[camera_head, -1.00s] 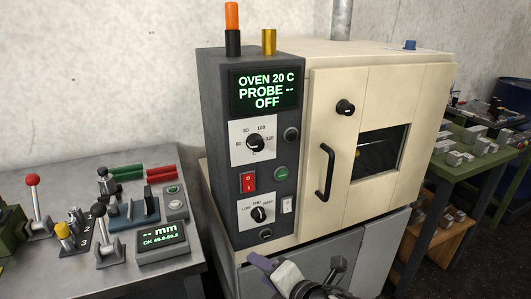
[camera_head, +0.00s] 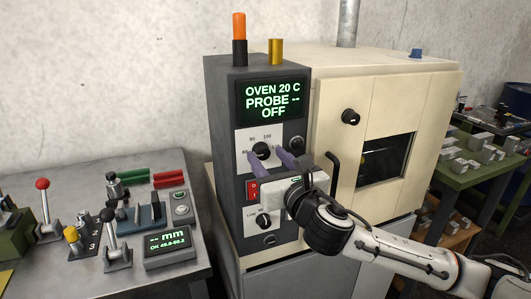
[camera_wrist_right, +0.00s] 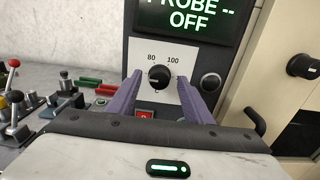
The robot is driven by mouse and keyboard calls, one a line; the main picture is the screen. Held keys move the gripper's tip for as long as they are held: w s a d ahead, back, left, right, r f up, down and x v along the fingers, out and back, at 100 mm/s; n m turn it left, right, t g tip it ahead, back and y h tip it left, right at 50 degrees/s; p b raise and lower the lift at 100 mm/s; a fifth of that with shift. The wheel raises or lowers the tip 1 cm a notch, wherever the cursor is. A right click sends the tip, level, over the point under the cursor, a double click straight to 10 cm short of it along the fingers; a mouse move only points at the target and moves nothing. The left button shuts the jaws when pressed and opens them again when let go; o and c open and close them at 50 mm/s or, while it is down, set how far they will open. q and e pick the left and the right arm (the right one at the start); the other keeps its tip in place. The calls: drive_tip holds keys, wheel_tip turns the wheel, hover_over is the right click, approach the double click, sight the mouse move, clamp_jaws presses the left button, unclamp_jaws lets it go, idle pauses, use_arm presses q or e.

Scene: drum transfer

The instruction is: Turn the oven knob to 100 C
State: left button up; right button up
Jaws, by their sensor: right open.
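The oven's temperature knob (camera_head: 262,150) is a round black dial on a white plate, with 80 and 100 printed above it. It also shows in the right wrist view (camera_wrist_right: 159,77), but its exact setting is hard to read. The oven display (camera_head: 272,100) reads OVEN 20 C, PROBE --, OFF. My right gripper (camera_head: 266,157) is open, its purple fingers pointing at the panel, one on each side of the knob. In the right wrist view the fingers (camera_wrist_right: 159,84) show a gap to the knob on both sides. My left gripper is not in view.
A red switch (camera_head: 253,189) and a lower selector knob (camera_head: 264,220) sit below on the panel. A black button (camera_head: 297,143) is just right of the dial. The door handle (camera_head: 332,174) stands out beside my right wrist. A bench (camera_head: 118,285) with levers stands left.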

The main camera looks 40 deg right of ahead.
drive_tip(key=shift+x, duration=1)
drive_tip(key=shift+c, duration=0.3)
drive_tip(key=c, duration=1)
